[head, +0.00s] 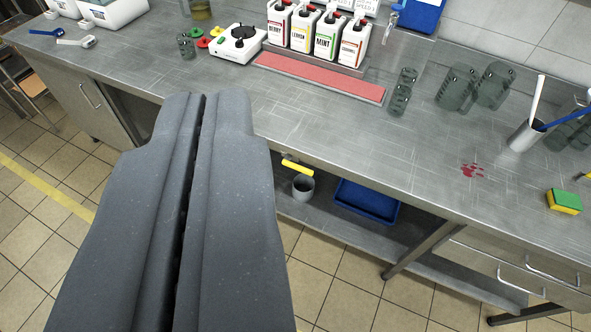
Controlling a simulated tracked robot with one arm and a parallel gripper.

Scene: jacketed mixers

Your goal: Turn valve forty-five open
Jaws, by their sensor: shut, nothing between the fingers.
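My gripper (206,97) fills the left and lower part of the view, its two dark grey fingers shut together with only a thin gap line. Nothing is held. A small yellow lever (297,167) shows just right of the gripper, under the counter's front edge and apart from the fingers. It looks like a valve handle, lying nearly level in the picture. I see no number on it, so I cannot tell whether it is valve forty-five. Its pipe or body is mostly hidden. A grey cup-like container (303,188) is below it.
The steel counter (330,125) runs across the view. It holds labelled bottles (326,38), a white burner-like device (236,44), glasses (402,92), a red stain (472,170) and a sponge (563,202). A blue tray (367,201) sits on the lower shelf. Tiled floor is clear in front.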

